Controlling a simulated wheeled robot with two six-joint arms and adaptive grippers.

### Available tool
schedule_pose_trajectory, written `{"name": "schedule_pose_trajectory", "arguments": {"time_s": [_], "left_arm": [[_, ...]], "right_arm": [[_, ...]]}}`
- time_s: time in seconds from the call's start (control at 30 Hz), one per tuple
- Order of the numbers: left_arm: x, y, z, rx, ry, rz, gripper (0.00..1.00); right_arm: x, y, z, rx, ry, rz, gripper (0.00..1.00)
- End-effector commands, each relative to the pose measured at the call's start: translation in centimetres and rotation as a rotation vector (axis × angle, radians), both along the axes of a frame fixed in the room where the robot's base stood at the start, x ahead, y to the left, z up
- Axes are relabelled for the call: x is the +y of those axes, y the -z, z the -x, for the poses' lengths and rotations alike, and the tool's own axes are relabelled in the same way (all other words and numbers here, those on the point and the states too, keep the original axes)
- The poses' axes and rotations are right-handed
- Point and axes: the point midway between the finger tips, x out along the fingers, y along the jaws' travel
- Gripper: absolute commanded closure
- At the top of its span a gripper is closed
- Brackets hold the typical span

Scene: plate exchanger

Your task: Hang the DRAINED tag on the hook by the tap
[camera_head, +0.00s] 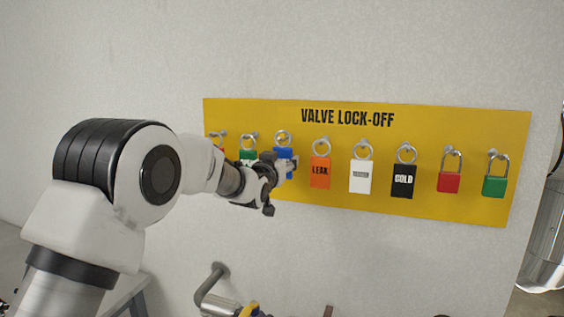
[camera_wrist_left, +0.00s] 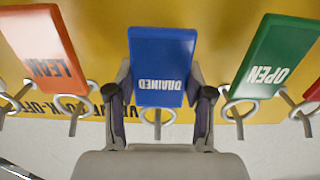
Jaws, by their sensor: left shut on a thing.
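The blue DRAINED tag (camera_head: 284,153) is at the yellow board, its ring at the level of the other hung rings. In the left wrist view the tag (camera_wrist_left: 163,62) shows its lettering upside down, with its metal ring (camera_wrist_left: 157,122) below. My left gripper (camera_head: 284,169) is shut on the tag, with one finger on each side of it; the gripper also shows in the wrist view (camera_wrist_left: 160,98). I cannot tell whether the ring still rests on its peg. A pipe with a tap (camera_head: 222,303) is cut off at the bottom edge. I cannot make out a hook by it. My right gripper is out of view.
The yellow VALVE LOCK-OFF board (camera_head: 430,129) holds the orange LEAK tag (camera_head: 320,172) and green OPEN tag (camera_wrist_left: 268,55) close on either side. White tag (camera_head: 360,177), black COLD tag (camera_head: 404,181) and padlocks (camera_head: 449,180) hang farther right. A metal cylinder (camera_head: 546,235) stands at right.

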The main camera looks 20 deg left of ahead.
Motion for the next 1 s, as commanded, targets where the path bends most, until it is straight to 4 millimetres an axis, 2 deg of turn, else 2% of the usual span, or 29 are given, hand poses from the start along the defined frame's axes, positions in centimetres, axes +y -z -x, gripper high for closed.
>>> {"name": "schedule_pose_trajectory", "arguments": {"time_s": [1.0], "left_arm": [[0.2,-0.1,5.8,-0.001,0.000,0.000,0.80]], "right_arm": [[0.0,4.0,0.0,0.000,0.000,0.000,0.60]]}}
